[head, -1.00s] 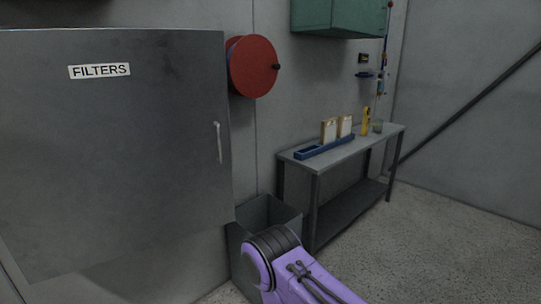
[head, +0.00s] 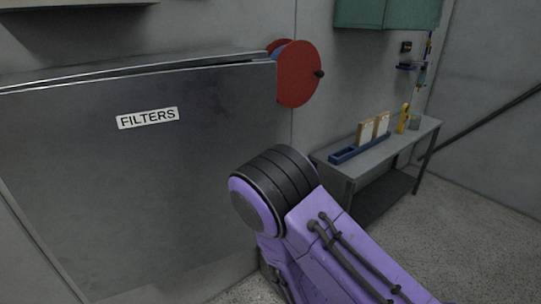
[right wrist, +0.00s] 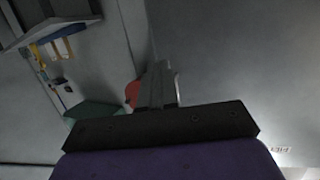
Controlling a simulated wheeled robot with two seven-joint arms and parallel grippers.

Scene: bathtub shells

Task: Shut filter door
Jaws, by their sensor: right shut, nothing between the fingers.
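The grey filter door (head: 190,165), labelled FILTERS, fills the left of the head view. A narrow dark gap shows along its top edge, between it and the cabinet behind (head: 45,80), so it stands slightly ajar. In the right wrist view the door face (right wrist: 240,70) is on the right, with its small label at lower right. My right gripper (right wrist: 156,82) is shut and empty, close to the door's edge. A pale bar, probably the handle (right wrist: 178,88), shows just beside the fingers. In the head view my right arm hides the handle and the gripper. My left gripper is not in view.
A red hose reel (head: 298,75) is on the wall just right of the door. A workbench (head: 385,145) with a blue tray and small items stands further right, below a green cabinet (head: 385,12). Open floor lies at the lower right.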

